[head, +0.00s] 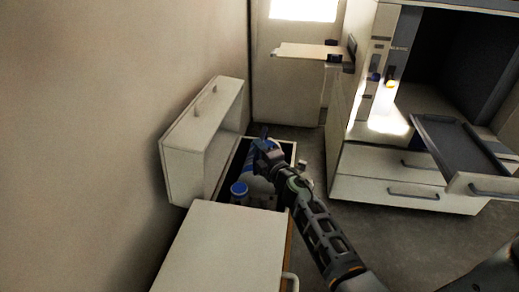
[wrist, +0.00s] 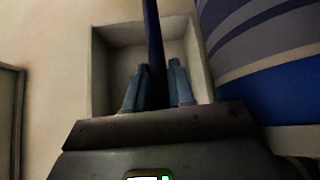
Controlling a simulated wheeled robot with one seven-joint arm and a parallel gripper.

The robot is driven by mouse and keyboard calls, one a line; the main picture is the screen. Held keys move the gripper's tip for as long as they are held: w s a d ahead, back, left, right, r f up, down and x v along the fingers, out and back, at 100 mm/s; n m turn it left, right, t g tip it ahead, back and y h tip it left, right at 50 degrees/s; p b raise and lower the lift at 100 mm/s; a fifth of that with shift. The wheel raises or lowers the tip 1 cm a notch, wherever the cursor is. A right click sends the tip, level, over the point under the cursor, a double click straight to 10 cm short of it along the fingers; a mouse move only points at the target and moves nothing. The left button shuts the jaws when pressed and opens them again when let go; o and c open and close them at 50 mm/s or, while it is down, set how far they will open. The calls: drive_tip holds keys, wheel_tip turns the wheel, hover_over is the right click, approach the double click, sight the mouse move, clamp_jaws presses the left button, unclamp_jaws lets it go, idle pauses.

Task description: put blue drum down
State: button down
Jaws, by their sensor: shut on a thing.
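My gripper (head: 264,146) is over the open drawer in the head view, shut on a narrow dark blue part that I take to be the blue drum. In the wrist view this dark blue part (wrist: 153,40) stands upright between the fingers (wrist: 160,88). In the head view a blue and white body (head: 249,160) shows just below and left of the gripper; its lower end is hard to make out. A large surface with blue, grey and white bands (wrist: 270,60) fills the right of the wrist view. I cannot tell whether it belongs to the held thing.
A blue-topped round container (head: 239,189) stands in the open drawer (head: 286,145). A white cabinet top (head: 215,250) lies in front, a raised white box (head: 195,155) at left. A larger cabinet (head: 390,175) with an open tray-like drawer (head: 455,145) stands at right. Floor between is clear.

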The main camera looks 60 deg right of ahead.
drive_tip(key=shift+r, duration=0.1)
drive_tip(key=c, duration=1.4)
unclamp_jaws()
drive_tip(key=shift+f, duration=0.2)
drive_tip(key=o, duration=0.4)
drive_tip(key=shift+o, duration=0.2)
drive_tip(key=shift+r, duration=0.1)
drive_tip(key=shift+s+a, duration=0.1)
drive_tip(key=shift+s, duration=0.1)
drive_tip(key=p+v, duration=0.1)
drive_tip(key=v, duration=1)
drive_tip(key=shift+s, duration=0.3)
drive_tip(key=shift+a, duration=0.1)
